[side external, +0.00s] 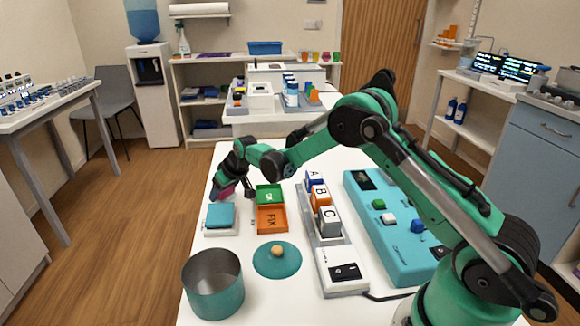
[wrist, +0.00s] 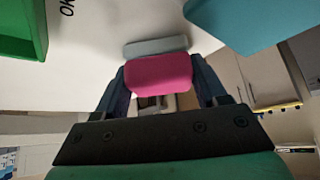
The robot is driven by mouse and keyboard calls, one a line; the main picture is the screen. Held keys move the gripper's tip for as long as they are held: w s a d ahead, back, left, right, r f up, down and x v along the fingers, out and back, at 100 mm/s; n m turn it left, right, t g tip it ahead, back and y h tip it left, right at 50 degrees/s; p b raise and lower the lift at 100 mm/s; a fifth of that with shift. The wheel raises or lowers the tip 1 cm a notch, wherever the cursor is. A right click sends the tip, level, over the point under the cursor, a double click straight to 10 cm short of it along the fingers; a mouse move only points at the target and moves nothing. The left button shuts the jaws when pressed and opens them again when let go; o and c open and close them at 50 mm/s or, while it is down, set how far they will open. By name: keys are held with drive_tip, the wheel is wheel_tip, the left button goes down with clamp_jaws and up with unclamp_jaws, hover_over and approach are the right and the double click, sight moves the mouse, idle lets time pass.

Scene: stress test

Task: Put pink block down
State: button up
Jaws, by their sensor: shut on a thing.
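The pink block (wrist: 157,75) is between the two fingers of my gripper (wrist: 160,88) in the wrist view. The fingers are shut on it. In the side external view my gripper (side external: 228,190) is at the far left edge of the white table (side external: 300,245). The pink block (side external: 226,191) shows there as a small dark pink patch, partly hidden by the fingers. A pale grey flat piece (wrist: 156,46) lies just past the block in the wrist view. I cannot tell whether the block touches it or the table.
A teal-topped square pad (side external: 220,216) lies just in front of my gripper. Green OK (side external: 269,195) and orange FIX (side external: 271,218) trays are to its right. An open teal pot (side external: 213,285), a teal lid (side external: 277,262) and lettered A, B, C blocks (side external: 319,197) stand nearby.

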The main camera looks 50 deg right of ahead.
drive_tip(key=shift+f, duration=0.1)
drive_tip(key=o, duration=1.3)
drive_tip(key=shift+o, duration=0.2)
drive_tip(key=shift+s+r, duration=0.1)
drive_tip(key=shift+r, duration=0.2)
drive_tip(key=v, duration=1.2)
drive_tip(key=s+a+r, duration=0.1)
drive_tip(key=s+a, duration=0.2)
drive_tip(key=s, duration=0.6)
drive_tip(key=s+a+r, duration=0.1)
drive_tip(key=s+a, duration=0.2)
drive_tip(key=s, duration=0.7)
drive_tip(key=shift+a+r+t, duration=0.2)
drive_tip(key=shift+r+t, duration=0.1)
drive_tip(key=shift+r, duration=0.05)
